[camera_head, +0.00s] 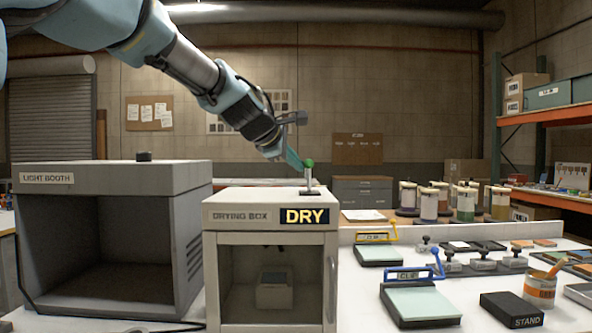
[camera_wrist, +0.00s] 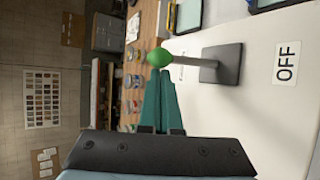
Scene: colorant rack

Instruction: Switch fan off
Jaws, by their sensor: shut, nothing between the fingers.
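The fan switch is a small lever with a green ball knob (camera_head: 309,162) on a dark base (camera_head: 311,191), on top of the drying box (camera_head: 222,216). In the head view the lever looks close to upright. In the wrist view the green knob (camera_wrist: 160,57), grey stem and dark base (camera_wrist: 222,63) show clearly, with a white OFF label (camera_wrist: 287,62) on the pale surface beside the base. My gripper (camera_head: 296,160) is shut and empty, its teal fingertips (camera_wrist: 165,78) right beside the knob. I cannot tell whether they touch it.
A light booth (camera_head: 110,177) stands left of the drying box. Several jars (camera_head: 466,204) stand behind. The space above the drying box is otherwise open.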

